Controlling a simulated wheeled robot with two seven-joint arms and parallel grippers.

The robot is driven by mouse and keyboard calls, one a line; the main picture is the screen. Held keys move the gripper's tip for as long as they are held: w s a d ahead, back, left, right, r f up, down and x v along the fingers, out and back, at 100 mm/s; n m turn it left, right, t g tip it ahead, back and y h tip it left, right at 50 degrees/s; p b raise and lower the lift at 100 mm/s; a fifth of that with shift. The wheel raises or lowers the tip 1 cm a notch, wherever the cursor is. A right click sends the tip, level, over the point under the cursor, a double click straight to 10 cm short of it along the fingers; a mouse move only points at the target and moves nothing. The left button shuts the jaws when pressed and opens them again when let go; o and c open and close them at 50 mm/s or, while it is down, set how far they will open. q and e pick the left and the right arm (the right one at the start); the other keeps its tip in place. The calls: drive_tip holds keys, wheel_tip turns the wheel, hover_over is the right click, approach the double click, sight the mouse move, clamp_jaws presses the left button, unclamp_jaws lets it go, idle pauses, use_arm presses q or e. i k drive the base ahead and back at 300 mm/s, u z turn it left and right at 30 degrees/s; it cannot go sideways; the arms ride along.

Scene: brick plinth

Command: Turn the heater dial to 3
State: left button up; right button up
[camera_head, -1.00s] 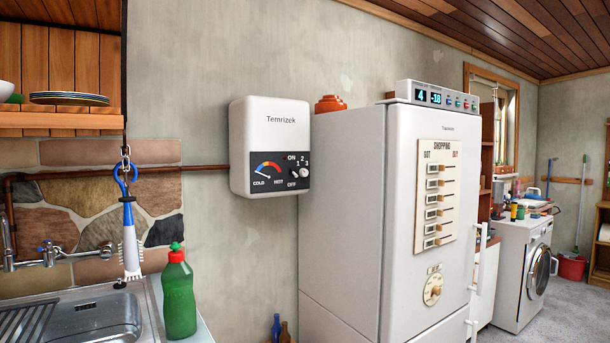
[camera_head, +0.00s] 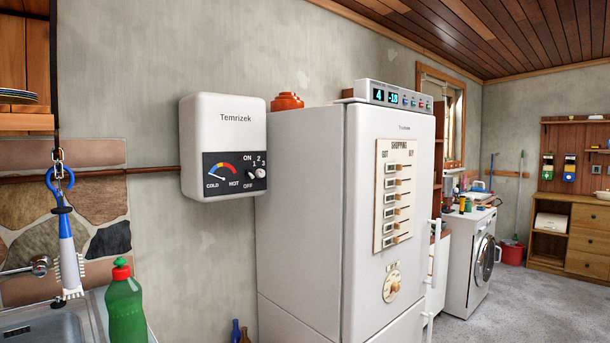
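The heater (camera_head: 222,135) is a white box marked "Temrizek", mounted on the grey wall left of the fridge. Its black lower panel holds a cold-to-hot gauge, an on/off switch (camera_head: 251,175) and a small pale dial (camera_head: 260,173) with the numbers 1, 2 and 3 around it. The dial is too small to tell which number it points to. Neither of my grippers shows in the head view.
A white fridge (camera_head: 310,200) stands right of the heater, with an orange object (camera_head: 287,101) on top. A green bottle (camera_head: 126,308) and a sink (camera_head: 40,330) are at lower left. A brush (camera_head: 68,245) hangs above the sink. Open floor (camera_head: 510,300) lies at right.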

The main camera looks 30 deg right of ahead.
sight(261, 173)
drive_tip(key=z, duration=0.75)
drive_tip(key=i, duration=1.65)
drive_tip(key=u, duration=0.9)
